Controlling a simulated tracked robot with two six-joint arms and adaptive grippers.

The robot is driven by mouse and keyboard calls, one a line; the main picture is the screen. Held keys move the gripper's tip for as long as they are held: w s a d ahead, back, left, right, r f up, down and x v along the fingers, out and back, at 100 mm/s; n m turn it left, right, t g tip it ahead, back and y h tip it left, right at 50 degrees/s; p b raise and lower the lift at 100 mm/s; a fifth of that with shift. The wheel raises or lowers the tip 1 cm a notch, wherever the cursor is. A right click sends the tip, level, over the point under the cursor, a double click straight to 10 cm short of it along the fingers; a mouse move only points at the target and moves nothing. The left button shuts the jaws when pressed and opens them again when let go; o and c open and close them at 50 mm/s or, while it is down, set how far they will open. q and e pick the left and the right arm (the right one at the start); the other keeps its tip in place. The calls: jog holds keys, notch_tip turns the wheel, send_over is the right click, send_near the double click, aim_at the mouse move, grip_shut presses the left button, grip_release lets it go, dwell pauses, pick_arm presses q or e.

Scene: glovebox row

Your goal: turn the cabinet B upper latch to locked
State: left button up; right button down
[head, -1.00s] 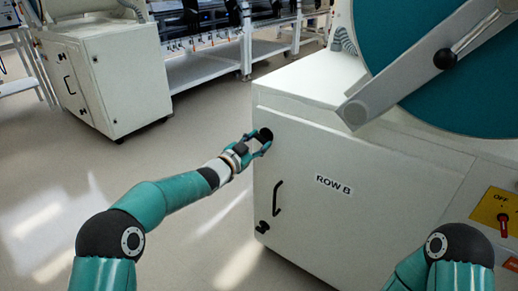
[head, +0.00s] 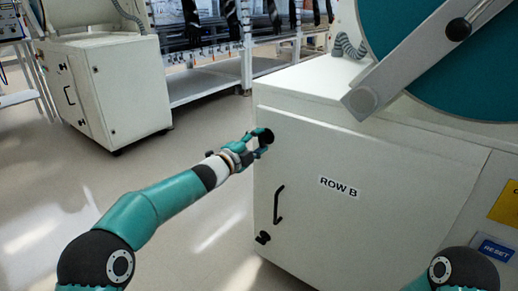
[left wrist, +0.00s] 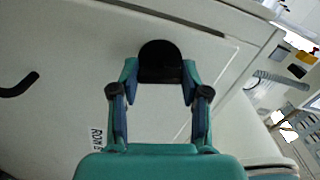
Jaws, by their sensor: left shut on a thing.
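The cabinet B upper latch (head: 266,134) is a black knob near the top left corner of the white door marked ROW B (head: 338,187). It also shows in the left wrist view (left wrist: 160,58), with its rounded end up in the picture. My left gripper (head: 260,142) is shut on this latch. In the left wrist view its two fingers (left wrist: 160,82) press on the latch from both sides. The fingers partly hide the latch in the head view, and I cannot tell its exact turn angle. My right gripper is out of view.
A black door handle (head: 278,205) and a black lower latch (head: 262,238) sit below on the same door. A grey lever with a black knob (head: 459,29) crosses the teal disc above. Another white cabinet (head: 110,85) stands far left, with open floor between.

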pick_arm(q)
jog(key=shift+s+d+f+m+b, duration=0.1)
jog(key=shift+d+f+m+b, duration=0.15)
jog(key=shift+m, duration=0.45)
jog(key=shift+s+d+f+m+b, duration=0.15)
jog(key=shift+m+b, duration=0.15)
jog(key=shift+m, duration=0.4)
jog(key=shift+w, duration=0.1)
jog(key=o, duration=1.1)
jog(key=shift+r, duration=0.1)
jog(key=shift+o, duration=0.2)
jog(key=shift+a+r, duration=0.15)
jog(key=shift+a, duration=0.15)
jog(key=v, duration=1.1)
jog(key=shift+s+a, duration=0.15)
jog(key=shift+s, duration=0.15)
jog(key=shift+a, duration=0.1)
